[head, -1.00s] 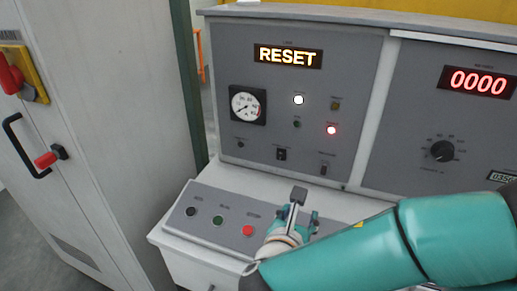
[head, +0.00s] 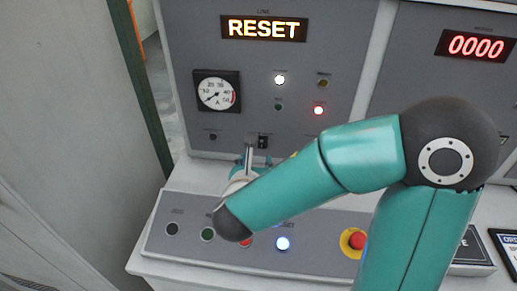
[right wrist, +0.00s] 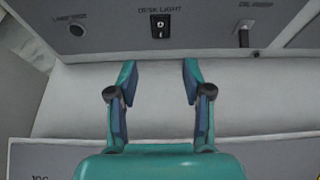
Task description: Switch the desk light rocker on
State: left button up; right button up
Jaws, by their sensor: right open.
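The desk light rocker (head: 262,142) is a small black switch low on the upright grey panel. It also shows in the right wrist view (right wrist: 160,25), at the top under its DESK LIGHT label. I cannot tell which way it is tipped. My right gripper (head: 250,157) is just below and in front of the rocker in the head view, partly hidden by its own arm. In the right wrist view its two fingers (right wrist: 160,75) are apart and empty, roughly centred under the rocker and not over it. My left gripper is not in view.
A lamp-test-side knob (right wrist: 77,30) and a toggle switch (right wrist: 257,52) flank the rocker. The sloping desk carries a green button (head: 207,234), a lit white-blue button (head: 282,244) and a red mushroom button (head: 357,240) near my right arm. A grey cabinet (head: 60,110) stands left.

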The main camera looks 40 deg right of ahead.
aim_at(261, 146)
jog(key=x, duration=1)
jog(key=shift+d+f, duration=0.15)
grip_shut()
